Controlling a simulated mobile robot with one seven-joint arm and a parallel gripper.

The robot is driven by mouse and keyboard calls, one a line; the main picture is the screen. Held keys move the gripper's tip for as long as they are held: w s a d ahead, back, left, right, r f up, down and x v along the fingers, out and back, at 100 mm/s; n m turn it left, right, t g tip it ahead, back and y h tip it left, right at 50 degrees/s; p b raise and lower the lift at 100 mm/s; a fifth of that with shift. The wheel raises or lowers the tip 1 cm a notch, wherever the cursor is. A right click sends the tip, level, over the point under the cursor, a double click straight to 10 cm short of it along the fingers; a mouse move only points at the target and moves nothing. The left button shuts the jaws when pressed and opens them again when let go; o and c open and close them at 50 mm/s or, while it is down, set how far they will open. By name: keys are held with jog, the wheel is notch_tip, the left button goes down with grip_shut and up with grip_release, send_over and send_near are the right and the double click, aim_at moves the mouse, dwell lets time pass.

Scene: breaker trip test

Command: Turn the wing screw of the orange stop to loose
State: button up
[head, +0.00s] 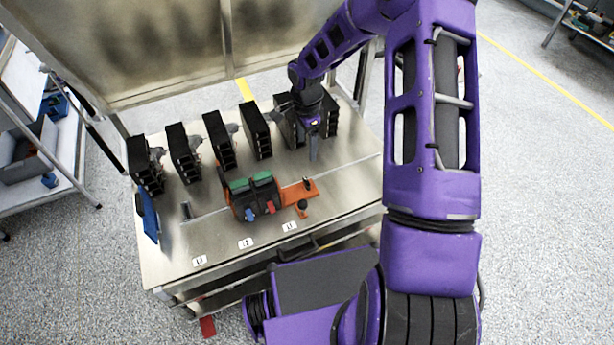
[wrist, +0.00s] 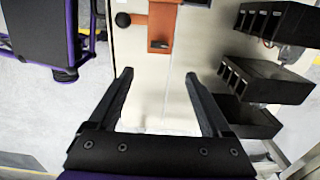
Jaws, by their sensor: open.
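The orange stop (head: 293,193) sits on the bench at the right end of the black device with green tops (head: 250,195). It also shows at the top of the wrist view (wrist: 161,20). A round black knob (head: 303,205) stands on its front side and shows in the wrist view (wrist: 122,19). A small dark piece (head: 307,182) sits at its right end. I cannot tell which of these is the wing screw, or its setting. My gripper (wrist: 158,75) is open and empty, above the bench and behind and apart from the stop.
Several black breaker blocks (head: 220,140) stand in a row along the back; some show at right in the wrist view (wrist: 260,80). A blue piece (head: 148,215) lies at the left edge. Labels (head: 245,243) line the front. Bare bench (head: 345,185) lies right of the stop.

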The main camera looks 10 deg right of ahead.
aim_at(306, 181)
notch_tip(306, 181, down, 16)
jog(key=shift+f+b, duration=0.1)
jog(key=shift+b, duration=0.35)
grip_shut()
